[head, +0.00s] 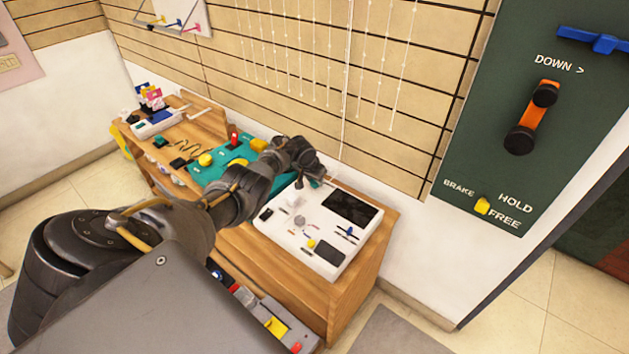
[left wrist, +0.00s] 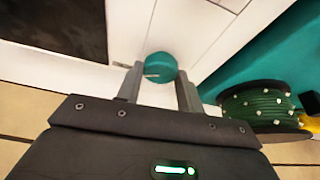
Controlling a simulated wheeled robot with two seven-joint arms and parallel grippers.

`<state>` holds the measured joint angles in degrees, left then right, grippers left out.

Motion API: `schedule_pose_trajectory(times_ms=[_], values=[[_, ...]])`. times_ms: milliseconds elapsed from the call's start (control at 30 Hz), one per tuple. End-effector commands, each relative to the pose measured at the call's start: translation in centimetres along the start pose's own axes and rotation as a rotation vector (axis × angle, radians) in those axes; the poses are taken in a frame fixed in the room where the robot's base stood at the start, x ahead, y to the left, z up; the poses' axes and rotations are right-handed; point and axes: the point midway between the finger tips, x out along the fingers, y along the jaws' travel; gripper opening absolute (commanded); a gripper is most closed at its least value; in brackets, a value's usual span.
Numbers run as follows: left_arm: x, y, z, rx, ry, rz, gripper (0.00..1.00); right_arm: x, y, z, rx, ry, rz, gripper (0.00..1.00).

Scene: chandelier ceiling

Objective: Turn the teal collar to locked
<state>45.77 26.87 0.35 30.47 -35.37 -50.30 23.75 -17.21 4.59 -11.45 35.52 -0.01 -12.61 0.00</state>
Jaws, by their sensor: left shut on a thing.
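The teal collar (left wrist: 160,68) is a small round knob with a pale pointer line across its face. It sits on a white panel (left wrist: 122,30) in the left wrist view. My left gripper (left wrist: 160,84) is shut on the collar, with one finger on each side of it. Any locked mark is not readable. My right gripper is in neither view.
A wooden bench (head: 360,276) carries the panel, a teal mat (head: 212,172) and a dark green spool (left wrist: 258,106) beside the gripper. The panel has a dark screen (head: 352,208) and small parts. A green wall board (head: 497,130) with an orange lever (head: 531,118) hangs at right.

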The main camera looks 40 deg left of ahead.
Motion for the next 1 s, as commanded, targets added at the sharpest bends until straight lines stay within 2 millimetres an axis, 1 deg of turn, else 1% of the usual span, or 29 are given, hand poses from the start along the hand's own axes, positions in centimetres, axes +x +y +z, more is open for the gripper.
schedule_pose_trajectory(times_ms=[33,367,467,533,700,800,1000], values=[[0.3,-0.2,0.1,0.036,0.0,0.014,0.14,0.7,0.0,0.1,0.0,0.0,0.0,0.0],[0.5,-0.3,0.1,0.283,0.0,0.117,0.14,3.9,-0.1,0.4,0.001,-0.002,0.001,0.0],[0.5,-0.4,0.1,0.339,0.0,0.14,0.14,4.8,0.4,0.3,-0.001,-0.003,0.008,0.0],[0.5,-0.4,0.1,0.373,0.0,0.154,0.14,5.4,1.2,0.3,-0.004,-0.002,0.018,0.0],[0.3,-0.4,0.0,0.434,0.0,0.179,0.14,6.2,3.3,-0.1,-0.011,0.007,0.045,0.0],[0.3,-0.4,0.1,0.454,-0.002,0.188,0.14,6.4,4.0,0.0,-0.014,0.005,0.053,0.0],[0.1,-0.4,0.0,0.473,-0.002,0.195,0.14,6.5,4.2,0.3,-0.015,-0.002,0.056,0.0]])
